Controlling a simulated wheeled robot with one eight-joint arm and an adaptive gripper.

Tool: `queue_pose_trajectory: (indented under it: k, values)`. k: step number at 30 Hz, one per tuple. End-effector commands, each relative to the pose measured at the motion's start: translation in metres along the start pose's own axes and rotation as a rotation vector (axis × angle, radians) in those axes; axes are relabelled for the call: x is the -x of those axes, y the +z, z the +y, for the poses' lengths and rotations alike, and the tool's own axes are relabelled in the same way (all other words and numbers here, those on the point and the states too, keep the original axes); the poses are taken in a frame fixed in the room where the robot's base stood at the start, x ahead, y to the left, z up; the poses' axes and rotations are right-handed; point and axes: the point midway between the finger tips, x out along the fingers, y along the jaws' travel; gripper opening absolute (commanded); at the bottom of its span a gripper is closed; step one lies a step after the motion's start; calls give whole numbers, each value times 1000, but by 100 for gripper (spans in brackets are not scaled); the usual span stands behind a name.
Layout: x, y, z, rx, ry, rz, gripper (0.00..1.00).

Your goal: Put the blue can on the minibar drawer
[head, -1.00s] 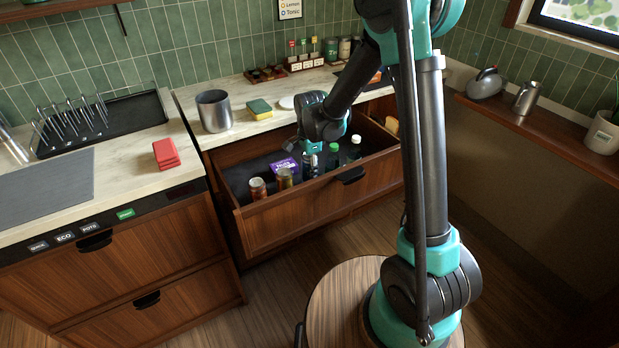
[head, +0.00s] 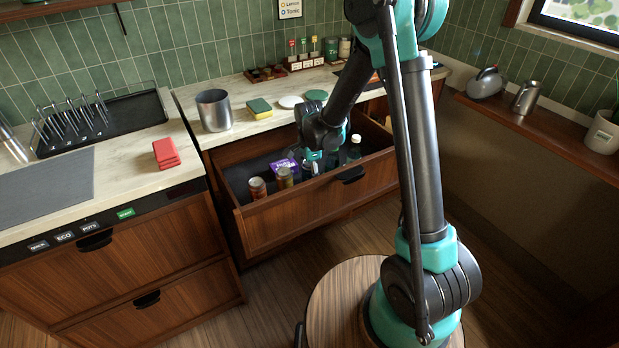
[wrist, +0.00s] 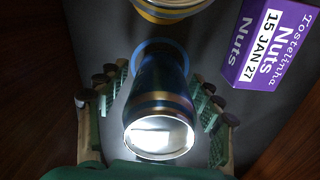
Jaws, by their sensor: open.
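The blue can (wrist: 160,80), with bronze bands and a shiny silver end, stands inside the open drawer (head: 300,205). My gripper (wrist: 158,105) is open, with its green-padded fingers on both sides of the can in the wrist view. I cannot tell whether the pads touch it. In the head view my gripper (head: 312,163) reaches down into the drawer and mostly hides the can.
A purple nuts box (wrist: 272,45) and a yellow-banded can (wrist: 170,8) are close by in the drawer. A metal cup (head: 214,110) and sponge (head: 260,109) sit on the counter above.

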Motion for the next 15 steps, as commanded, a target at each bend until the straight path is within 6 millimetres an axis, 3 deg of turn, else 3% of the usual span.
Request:
queue_pose_trajectory:
  k: [7,15]
  values:
    - [16,0,0,0,0,0,66]
    - [68,0,1,0,0,0,66]
